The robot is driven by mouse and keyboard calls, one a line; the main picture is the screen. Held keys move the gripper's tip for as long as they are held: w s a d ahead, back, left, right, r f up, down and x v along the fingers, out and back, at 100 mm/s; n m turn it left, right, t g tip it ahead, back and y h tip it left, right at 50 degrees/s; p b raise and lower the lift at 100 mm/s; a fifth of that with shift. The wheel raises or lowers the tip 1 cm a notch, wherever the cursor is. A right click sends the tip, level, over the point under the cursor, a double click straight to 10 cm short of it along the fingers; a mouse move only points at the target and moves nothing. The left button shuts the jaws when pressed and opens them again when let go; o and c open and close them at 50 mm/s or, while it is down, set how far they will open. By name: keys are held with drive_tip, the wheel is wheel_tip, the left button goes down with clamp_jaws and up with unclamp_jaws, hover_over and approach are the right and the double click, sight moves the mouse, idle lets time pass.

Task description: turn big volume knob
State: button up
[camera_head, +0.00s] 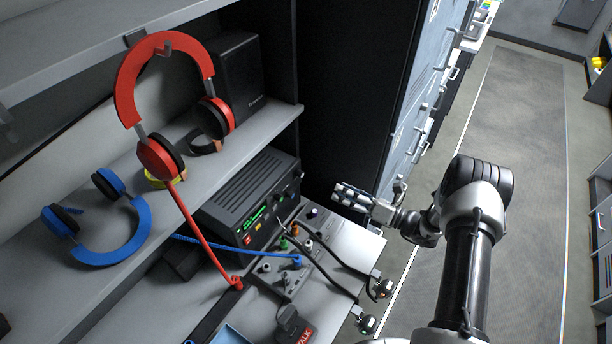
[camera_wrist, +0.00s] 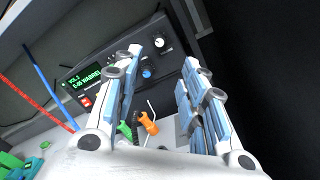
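The black radio (camera_head: 245,192) stands on the lower shelf, with a green-lit display (camera_wrist: 84,77) on its front. In the wrist view its front carries a light-capped knob (camera_wrist: 159,42) at upper right and a blue-capped knob (camera_wrist: 147,73) below and left of it. I cannot tell for sure which is the big volume knob; the knobs are too small to tell apart in the head view. My gripper (camera_head: 345,194) is to the right of the radio, facing its front. In the wrist view its fingers (camera_wrist: 163,64) are apart and empty, with both knobs seen between them.
Black cables (camera_head: 335,262), a red cord (camera_head: 200,235) and a blue cord (camera_head: 215,242) run by the panel below the radio. The aisle floor (camera_head: 510,200) is clear at right.

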sight(302, 175)
drive_tip(key=x, duration=1.3)
drive_tip(key=shift+w+a, duration=0.1)
drive_tip(key=shift+a, duration=0.05)
drive_tip(key=shift+c, duration=0.3)
clamp_jaws()
